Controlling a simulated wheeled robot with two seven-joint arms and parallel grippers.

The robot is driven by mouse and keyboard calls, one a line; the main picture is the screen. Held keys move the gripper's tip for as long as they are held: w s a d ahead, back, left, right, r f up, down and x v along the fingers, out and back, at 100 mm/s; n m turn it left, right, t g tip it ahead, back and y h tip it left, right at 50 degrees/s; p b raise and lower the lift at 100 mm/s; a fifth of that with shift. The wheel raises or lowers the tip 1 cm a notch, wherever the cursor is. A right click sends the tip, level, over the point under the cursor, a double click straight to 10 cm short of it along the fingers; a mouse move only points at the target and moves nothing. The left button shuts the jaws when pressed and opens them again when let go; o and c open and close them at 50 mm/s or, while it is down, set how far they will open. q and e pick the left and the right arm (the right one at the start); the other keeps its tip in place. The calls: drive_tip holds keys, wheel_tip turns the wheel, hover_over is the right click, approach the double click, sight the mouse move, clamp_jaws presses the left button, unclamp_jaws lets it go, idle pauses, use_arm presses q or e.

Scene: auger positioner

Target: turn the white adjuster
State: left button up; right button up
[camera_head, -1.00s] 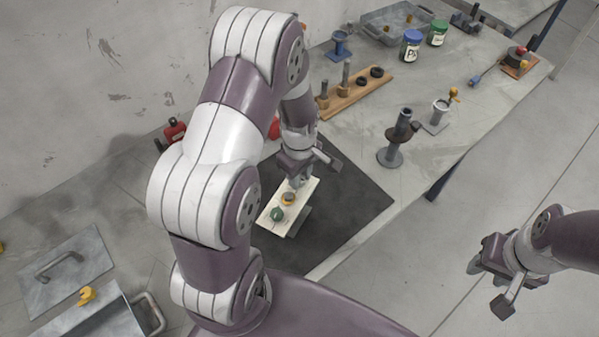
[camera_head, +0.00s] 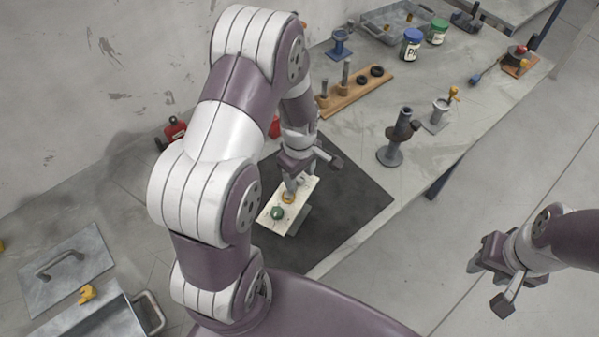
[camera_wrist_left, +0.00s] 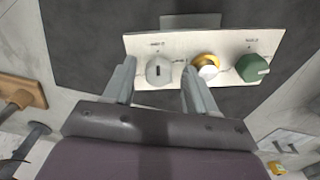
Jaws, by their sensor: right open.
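A pale panel (camera_head: 270,222) on a stand carries three knobs in a row. In the left wrist view the white adjuster (camera_wrist_left: 158,71), a round pale knob with a dark slot, is leftmost. A yellow-ringed knob (camera_wrist_left: 206,67) is in the middle and a green knob (camera_wrist_left: 253,68) at the right. My left gripper (camera_wrist_left: 158,75) is open, its fingers appearing on either side of the white adjuster; contact cannot be told. In the head view my left gripper (camera_head: 292,188) is over the panel's far end and hides the white adjuster. My right gripper (camera_head: 487,284) is open and empty, away from the bench.
The panel stands on a dark mat (camera_head: 345,205). A wooden rack (camera_head: 356,92) with pegs and rings, a dark metal stand (camera_head: 393,150) and a blue-lidded jar (camera_head: 411,45) are further back.

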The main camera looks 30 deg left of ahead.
sight(299, 177)
use_arm(q)
wheel_tip(299, 177, up, 13)
drive_tip(key=b, duration=0.1)
drive_tip(key=shift+f+b, duration=0.2)
drive_tip(key=shift+b, duration=0.1)
drive_tip(key=s+d+f+m+t, duration=0.1)
drive_tip(key=s+d+m, duration=0.4)
drive_tip(key=m, duration=1)
drive_tip(key=s+f, duration=0.1)
drive_tip(key=s, duration=0.2)
drive_tip(key=shift+s+d, duration=0.35)
drive_tip(key=shift+w+a, duration=0.1)
